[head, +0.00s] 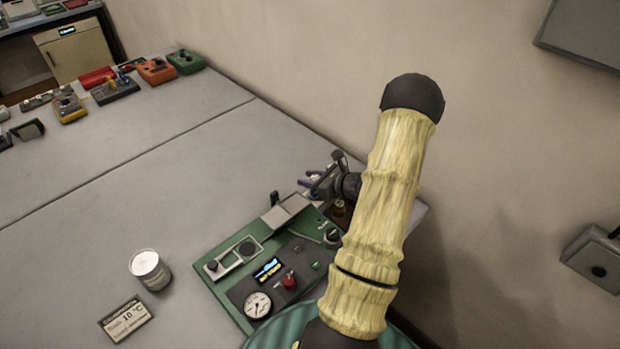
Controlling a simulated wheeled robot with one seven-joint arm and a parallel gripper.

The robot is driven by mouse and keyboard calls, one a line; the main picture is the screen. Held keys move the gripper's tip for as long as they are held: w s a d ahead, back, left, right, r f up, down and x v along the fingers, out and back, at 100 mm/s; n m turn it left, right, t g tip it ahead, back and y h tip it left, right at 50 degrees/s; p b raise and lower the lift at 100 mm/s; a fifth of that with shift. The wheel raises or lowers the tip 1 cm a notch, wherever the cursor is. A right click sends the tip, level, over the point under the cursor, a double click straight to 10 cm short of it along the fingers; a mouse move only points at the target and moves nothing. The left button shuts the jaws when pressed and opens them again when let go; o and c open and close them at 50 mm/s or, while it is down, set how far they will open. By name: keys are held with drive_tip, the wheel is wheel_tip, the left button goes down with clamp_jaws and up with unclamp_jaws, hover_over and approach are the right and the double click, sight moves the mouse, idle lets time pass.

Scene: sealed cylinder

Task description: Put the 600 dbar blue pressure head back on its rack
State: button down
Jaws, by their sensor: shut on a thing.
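My gripper (318,187) is beyond my arm's sleeve, over the back right end of the green instrument panel (250,250). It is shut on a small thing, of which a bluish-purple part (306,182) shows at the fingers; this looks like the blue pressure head. Its marking is too small to read, and the gripper and arm hide part of it. I cannot make out the rack for certain.
The panel carries a gauge (257,305), a red knob (289,280) and a raised metal bracket (285,210). Coloured instruments (157,71) line the far left. The bench's middle is clear; a wall borders the right.

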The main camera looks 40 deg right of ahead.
drive_tip(key=c, duration=1.1)
unclamp_jaws()
drive_tip(key=b+v, duration=0.2)
drive_tip(key=v, duration=1)
drive_tip(key=shift+s, duration=0.25)
drive_tip(key=shift+w, duration=0.15)
